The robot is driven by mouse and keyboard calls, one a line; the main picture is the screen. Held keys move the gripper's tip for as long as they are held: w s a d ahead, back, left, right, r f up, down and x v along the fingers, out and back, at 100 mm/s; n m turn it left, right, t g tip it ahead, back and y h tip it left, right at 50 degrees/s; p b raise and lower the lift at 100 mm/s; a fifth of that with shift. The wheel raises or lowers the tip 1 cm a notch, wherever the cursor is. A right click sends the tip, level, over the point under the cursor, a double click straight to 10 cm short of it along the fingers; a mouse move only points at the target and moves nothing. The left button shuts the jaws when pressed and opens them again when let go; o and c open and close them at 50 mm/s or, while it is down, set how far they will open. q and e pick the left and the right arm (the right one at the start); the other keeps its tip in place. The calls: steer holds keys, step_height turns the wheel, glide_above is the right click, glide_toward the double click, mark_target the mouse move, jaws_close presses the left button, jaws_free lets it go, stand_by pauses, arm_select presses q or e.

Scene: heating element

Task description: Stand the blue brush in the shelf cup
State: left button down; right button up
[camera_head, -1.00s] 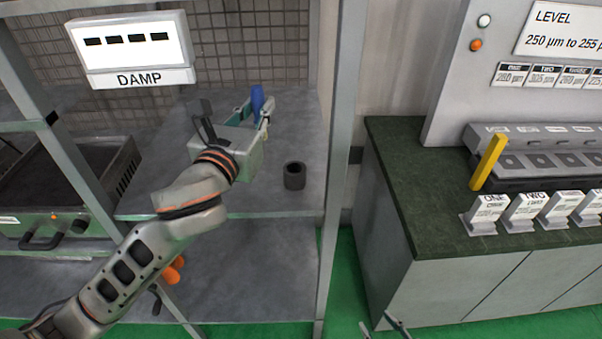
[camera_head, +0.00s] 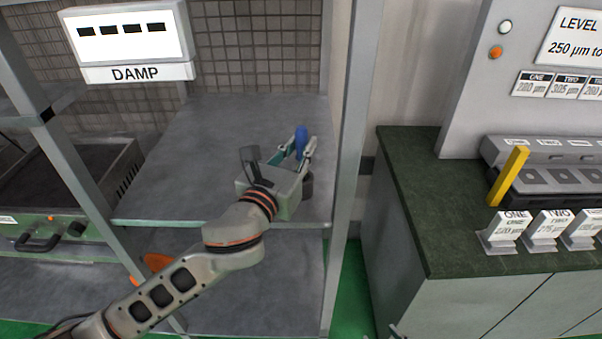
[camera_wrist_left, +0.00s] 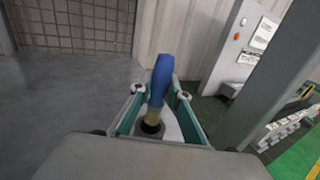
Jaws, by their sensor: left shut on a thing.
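The blue brush (camera_head: 301,142) stands roughly upright between the fingers of my left gripper (camera_head: 300,150), which is shut on it over the shelf. In the left wrist view the blue handle (camera_wrist_left: 161,78) points up and its tan lower part (camera_wrist_left: 153,116) points down. The dark shelf cup (camera_head: 308,188) stands on the shelf, mostly hidden behind my left gripper. In the left wrist view the cup (camera_wrist_left: 151,129) shows right under the brush; I cannot tell whether the brush's end is inside it. Only a tip of my right gripper (camera_head: 396,333) shows at the bottom edge.
The grey shelf (camera_head: 200,150) is clear to the left of my gripper. A metal shelf post (camera_head: 352,150) stands close on the right. A DAMP sign (camera_head: 135,73) hangs at upper left. A dark green counter (camera_head: 425,190) with a yellow bar (camera_head: 508,176) is farther right.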

arm_select(q)
steer(key=shift+f, duration=0.85)
step_height(320, 180, down, 4)
steer(key=shift+f+b, duration=0.15)
steer(key=shift+b, duration=0.55)
arm_select(e)
step_height(320, 180, down, 2)
steer(key=shift+s+f, duration=0.15)
arm_select(q)
steer(key=shift+f, duration=0.1)
arm_select(e)
steer(key=shift+r, duration=0.2)
arm_select(q)
steer(key=c, duration=1.9)
jaws_free()
